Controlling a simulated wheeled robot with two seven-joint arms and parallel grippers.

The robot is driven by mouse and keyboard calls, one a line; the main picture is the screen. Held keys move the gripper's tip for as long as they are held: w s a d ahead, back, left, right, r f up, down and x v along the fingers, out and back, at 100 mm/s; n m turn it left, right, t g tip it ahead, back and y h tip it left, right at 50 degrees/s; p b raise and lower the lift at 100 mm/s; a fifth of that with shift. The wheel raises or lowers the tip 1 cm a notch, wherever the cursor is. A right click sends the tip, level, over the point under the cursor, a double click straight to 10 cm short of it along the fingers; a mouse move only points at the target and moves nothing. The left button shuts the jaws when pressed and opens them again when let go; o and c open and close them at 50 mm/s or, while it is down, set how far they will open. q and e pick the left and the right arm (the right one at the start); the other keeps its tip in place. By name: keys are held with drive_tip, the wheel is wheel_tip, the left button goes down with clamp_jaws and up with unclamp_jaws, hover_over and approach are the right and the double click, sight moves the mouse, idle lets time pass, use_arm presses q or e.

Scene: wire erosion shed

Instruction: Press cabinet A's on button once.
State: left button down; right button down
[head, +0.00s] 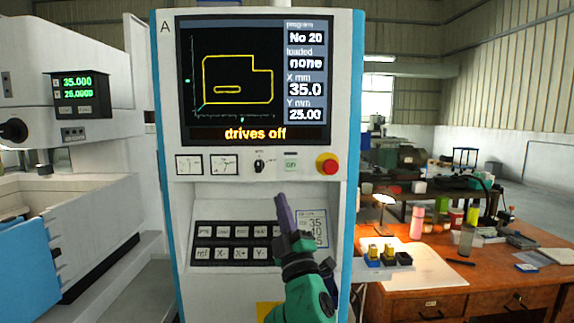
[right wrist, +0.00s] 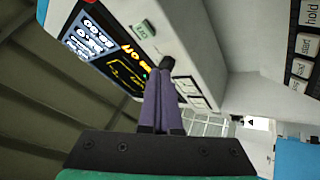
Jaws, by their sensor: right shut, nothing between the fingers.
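Cabinet A (head: 172,110) stands in the middle of the head view, with the letter A at its top left. Its on button (head: 291,162) is a small pale square with green lettering, between a black rotary switch (head: 259,163) and a red mushroom button (head: 327,163). My right gripper (head: 282,200) is shut and empty, its purple fingers pointing up just below the on button. In the right wrist view the on button (right wrist: 141,29) lies beyond the fingertips (right wrist: 159,76), up and to the left, apart from them. The black switch (right wrist: 166,62) is nearer the tips. My left gripper is out of view.
The cabinet's screen (head: 230,80) reads "drives off". A keypad (head: 236,243) and a small card (head: 312,228) sit below the panel, partly behind my right arm. A wooden desk (head: 440,307) with a lit lamp stands right; a white machine (head: 70,215) stands left.

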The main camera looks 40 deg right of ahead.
sight(291, 165)
drive_tip(key=s+r+h, duration=0.2)
drive_tip(key=s+r, duration=0.2)
drive_tip(key=r, duration=0.2)
drive_tip(key=shift+s+t, duration=0.4)
drive_tip(key=shift+w+d, duration=0.1)
drive_tip(key=shift+w+d+b, duration=0.45)
drive_tip(key=shift+w+d, duration=0.4)
drive_tip(key=shift+w, duration=0.3)
drive_tip(key=shift+w+d+b, duration=0.45)
drive_tip(key=shift+w+d, duration=0.45)
drive_tip(key=shift+w, duration=0.25)
drive_tip(key=shift+w+d+b, duration=0.45)
drive_tip(key=shift+w+d, duration=0.4)
drive_tip(key=shift+w, duration=0.3)
drive_tip(key=shift+w+d+b, duration=0.15)
drive_tip(key=shift+b, duration=0.15)
drive_tip(key=shift+w+d, duration=0.1)
drive_tip(key=shift+w, duration=0.1)
